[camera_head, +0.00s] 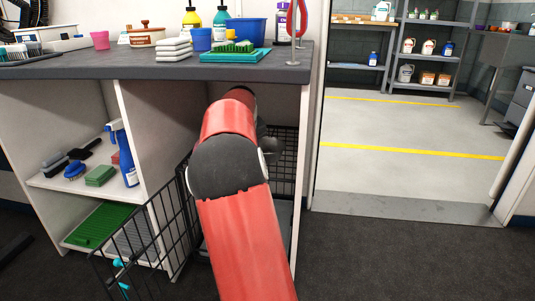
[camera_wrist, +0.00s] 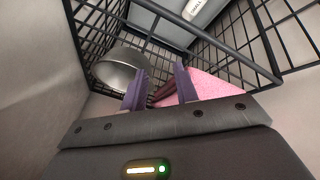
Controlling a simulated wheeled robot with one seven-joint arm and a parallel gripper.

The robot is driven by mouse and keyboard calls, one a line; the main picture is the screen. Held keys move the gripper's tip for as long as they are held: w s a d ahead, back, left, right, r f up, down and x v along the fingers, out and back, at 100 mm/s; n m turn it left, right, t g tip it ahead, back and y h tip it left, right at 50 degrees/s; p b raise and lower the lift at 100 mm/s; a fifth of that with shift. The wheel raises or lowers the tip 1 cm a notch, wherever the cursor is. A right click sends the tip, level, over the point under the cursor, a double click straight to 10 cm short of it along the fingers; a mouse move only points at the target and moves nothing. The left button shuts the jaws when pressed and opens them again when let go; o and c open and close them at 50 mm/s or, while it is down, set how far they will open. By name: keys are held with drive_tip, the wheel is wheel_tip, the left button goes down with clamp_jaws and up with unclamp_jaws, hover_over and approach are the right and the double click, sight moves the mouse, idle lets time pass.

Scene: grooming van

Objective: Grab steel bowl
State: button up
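The steel bowl (camera_wrist: 117,69) shows in the wrist view, shiny and rounded, inside the black wire cage, left of and beyond my gripper. My gripper (camera_wrist: 162,80) is open, its two purple fingers apart with nothing between them. The left finger overlaps the bowl's right edge in the picture; I cannot tell whether they touch. A pink cloth-like thing (camera_wrist: 205,86) lies behind and right of the right finger. In the head view my red arm reaches under the counter into the cage and hides my gripper and most of the cage's inside.
The black wire cage (camera_head: 281,150) stands under the counter (camera_head: 130,67), its wire door (camera_head: 136,243) swung out at the left. Its bars also surround my gripper in the wrist view. A white labelled item (camera_wrist: 194,9) is beyond the bars. The dark floor at the right is clear.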

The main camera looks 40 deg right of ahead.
drive_tip(key=w+d, duration=0.4)
drive_tip(key=shift+p, duration=0.35)
drive_tip(key=b+x, duration=0.1)
drive_tip(key=x, duration=0.4)
clamp_jaws()
